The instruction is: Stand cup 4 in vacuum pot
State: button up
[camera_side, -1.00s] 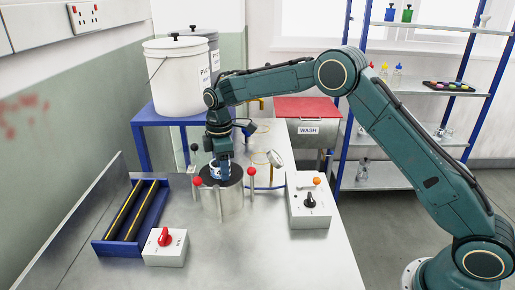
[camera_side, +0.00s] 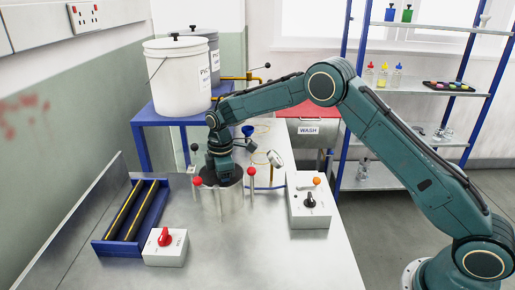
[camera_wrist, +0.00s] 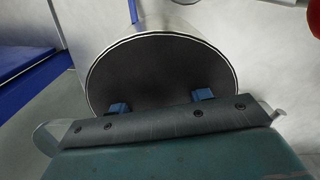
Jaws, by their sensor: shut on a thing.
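The vacuum pot (camera_side: 231,207) is a silver cylinder on the metal bench, with red-knobbed posts around it. Its open mouth and dark interior show in the wrist view, where its silver wall (camera_wrist: 170,14) rises behind. My gripper (camera_side: 222,172) points down at the pot's mouth, its lower end hidden by the rim in the side view. In the wrist view the two blue fingers of my gripper (camera_wrist: 160,102) show against the dark interior. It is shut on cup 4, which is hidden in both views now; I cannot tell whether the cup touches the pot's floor.
A blue rack (camera_side: 131,216) stands at the left of the bench, with a red-knobbed switch box (camera_side: 165,248) in front. A white control box (camera_side: 310,207) and a round gauge (camera_side: 274,158) are right of the pot.

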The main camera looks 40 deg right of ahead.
jog(key=o, duration=1)
jog(key=shift+f, duration=0.1)
jog(key=shift+r, duration=6.2)
